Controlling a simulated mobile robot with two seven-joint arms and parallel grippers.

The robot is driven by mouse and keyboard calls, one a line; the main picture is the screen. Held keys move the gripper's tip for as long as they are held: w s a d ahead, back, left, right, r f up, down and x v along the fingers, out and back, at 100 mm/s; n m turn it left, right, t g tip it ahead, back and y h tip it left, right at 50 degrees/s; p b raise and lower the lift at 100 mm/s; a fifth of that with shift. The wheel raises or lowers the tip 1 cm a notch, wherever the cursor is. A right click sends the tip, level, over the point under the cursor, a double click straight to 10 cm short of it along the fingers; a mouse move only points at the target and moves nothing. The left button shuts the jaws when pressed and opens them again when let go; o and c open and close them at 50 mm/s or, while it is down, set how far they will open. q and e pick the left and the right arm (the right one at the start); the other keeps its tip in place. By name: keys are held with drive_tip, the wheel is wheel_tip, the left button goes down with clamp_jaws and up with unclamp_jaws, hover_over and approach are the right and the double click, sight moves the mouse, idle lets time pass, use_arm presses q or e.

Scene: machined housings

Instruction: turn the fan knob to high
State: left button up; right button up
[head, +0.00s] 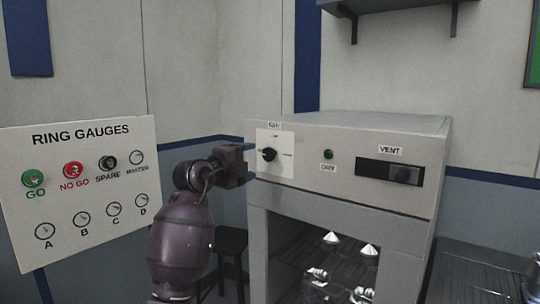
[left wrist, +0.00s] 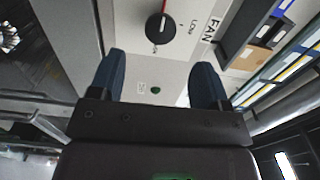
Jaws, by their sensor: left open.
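The fan knob (head: 269,154) is a round black knob on a white plate on the cabinet's front panel. In the left wrist view the knob (left wrist: 160,26) shows a red pointer line toward the top of the picture. The words LOW and FAN stand to its right, and a partly unreadable label is just below it. My left gripper (head: 240,160) is just left of the white plate in the head view. In the left wrist view the gripper (left wrist: 159,80) is open and empty, its two dark blue fingers apart, with the knob beyond them. My right gripper is out of view.
A green lamp (head: 328,154) and a dark VENT slider (head: 390,172) are on the same panel, right of the knob. A RING GAUGES board (head: 90,215) stands at the left. Below the panel, shiny parts (head: 331,238) are in the cabinet's opening.

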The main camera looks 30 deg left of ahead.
sight(267, 155)
use_arm(q)
drive_tip(key=w, duration=0.7)
drive_tip(key=shift+w+d+p, duration=0.35)
drive_tip(key=shift+w+p, duration=0.05)
drive_tip(key=shift+w, duration=0.55)
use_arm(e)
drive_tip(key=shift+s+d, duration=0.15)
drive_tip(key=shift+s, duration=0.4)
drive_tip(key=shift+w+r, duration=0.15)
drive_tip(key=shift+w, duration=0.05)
use_arm(q)
drive_tip(key=c, duration=0.9)
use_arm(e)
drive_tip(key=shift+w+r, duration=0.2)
